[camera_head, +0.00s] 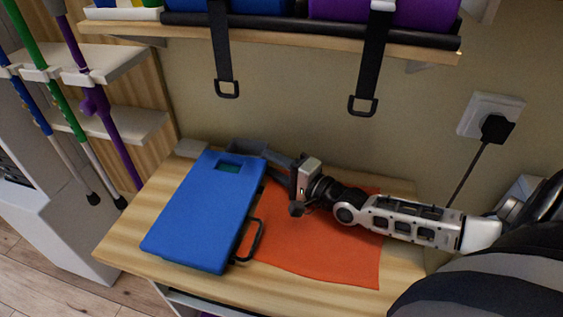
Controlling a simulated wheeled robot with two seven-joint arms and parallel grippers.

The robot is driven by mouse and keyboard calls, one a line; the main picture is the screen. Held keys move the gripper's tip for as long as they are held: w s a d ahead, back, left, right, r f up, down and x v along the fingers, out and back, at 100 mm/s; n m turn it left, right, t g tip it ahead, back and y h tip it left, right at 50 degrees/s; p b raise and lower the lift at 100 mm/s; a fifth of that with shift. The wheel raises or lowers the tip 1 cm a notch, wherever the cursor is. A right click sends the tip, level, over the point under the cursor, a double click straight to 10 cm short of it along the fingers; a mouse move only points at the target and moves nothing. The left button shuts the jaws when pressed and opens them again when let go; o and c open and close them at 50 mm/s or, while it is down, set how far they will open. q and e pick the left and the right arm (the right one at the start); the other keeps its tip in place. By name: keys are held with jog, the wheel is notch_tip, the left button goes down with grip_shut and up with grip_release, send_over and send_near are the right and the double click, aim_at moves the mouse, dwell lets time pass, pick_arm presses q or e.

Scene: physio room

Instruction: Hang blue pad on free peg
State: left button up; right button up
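A flat blue pad (203,212) lies on the wooden bench top, left of an orange sheet. It has a small dark green window near its far end and a black handle (252,241) on its right side. My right gripper (283,178) comes in from the right over the orange sheet, close to the far right edge of the pad. Its fingers are partly hidden, and I cannot tell whether they touch the pad or how far apart they are. My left gripper is not in view. I cannot make out a free peg in this view.
The orange sheet (325,250) lies flat on the bench top (122,247). Above, a shelf (275,37) holds blue and purple rolls, with two black straps (371,70) hanging down. Colored poles (83,90) stand at left. A plugged socket (491,117) is on the right wall.

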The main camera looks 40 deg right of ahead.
jog(key=v, duration=0.7)
jog(key=shift+s+f, duration=0.1)
jog(key=shift+f, duration=0.1)
pick_arm(q)
jog(key=p, duration=0.3)
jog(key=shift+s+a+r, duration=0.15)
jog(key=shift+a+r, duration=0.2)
pick_arm(e)
notch_tip(320, 180, up, 8)
jog(key=shift+s+r, duration=0.1)
jog(key=shift+s, duration=0.1)
